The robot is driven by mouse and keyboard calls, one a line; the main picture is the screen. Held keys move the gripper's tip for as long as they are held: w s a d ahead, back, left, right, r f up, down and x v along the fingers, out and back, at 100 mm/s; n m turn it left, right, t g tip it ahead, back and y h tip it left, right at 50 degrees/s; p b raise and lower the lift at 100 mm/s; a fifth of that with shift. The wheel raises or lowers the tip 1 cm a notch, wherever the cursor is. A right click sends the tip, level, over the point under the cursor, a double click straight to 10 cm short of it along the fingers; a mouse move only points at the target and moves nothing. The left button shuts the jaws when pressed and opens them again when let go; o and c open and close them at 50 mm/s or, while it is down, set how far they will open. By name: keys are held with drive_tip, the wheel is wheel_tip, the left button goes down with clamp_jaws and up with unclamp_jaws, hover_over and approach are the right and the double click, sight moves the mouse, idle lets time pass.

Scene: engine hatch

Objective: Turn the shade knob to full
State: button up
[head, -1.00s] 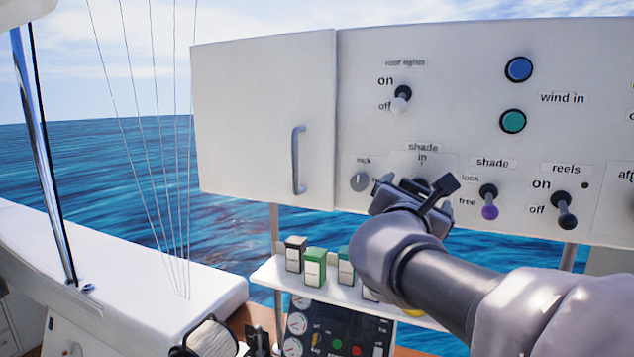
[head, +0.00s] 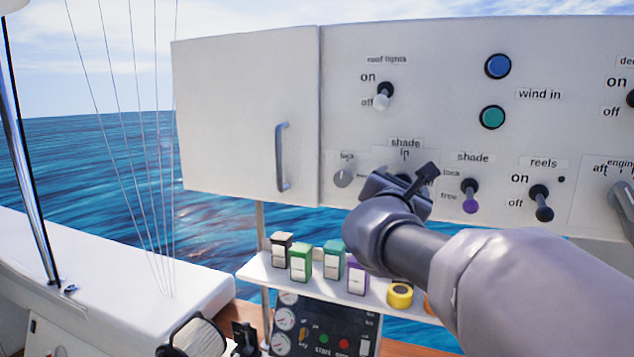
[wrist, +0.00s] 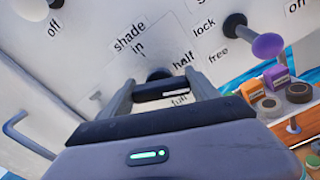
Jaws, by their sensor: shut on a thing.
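The shade knob (wrist: 159,75) is dark and sits on the white panel. In the wrist view the labels "shade in", "half" and "full" surround it. My gripper (wrist: 162,92) has one finger on each side of the knob and is shut on it. A pale mark shows on the dark part between the fingers, but I cannot tell which label the knob points to. The "full" label is partly covered. In the head view my gripper (head: 412,184) is at the panel below the "shade in" label and hides most of the knob.
A purple-tipped shade lock/free switch (head: 470,196) and the reels switch (head: 542,203) are close on the right. A grey rack knob (head: 344,174) is on the left. A shelf (head: 256,269) with several coloured boxes and a yellow roll (head: 399,294) lies below. A handled door (head: 245,115) is left.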

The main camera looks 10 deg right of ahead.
drive_tip(key=shift+f+b, duration=0.1)
drive_tip(key=shift+b, duration=0.3)
drive_tip(key=m+b, duration=0.2)
drive_tip(key=shift+f+b, duration=0.2)
drive_tip(key=shift+b, duration=0.2)
drive_tip(key=m+b, duration=0.8)
drive_tip(key=shift+d+b, duration=0.1)
drive_tip(key=shift+b, duration=0.25)
drive_tip(key=shift+m+b, duration=1.2)
drive_tip(key=shift+m, duration=0.4)
drive_tip(key=shift+r, duration=0.1)
drive_tip(key=o, duration=1.4)
drive_tip(key=shift+s, duration=0.1)
drive_tip(key=shift+c, duration=0.2)
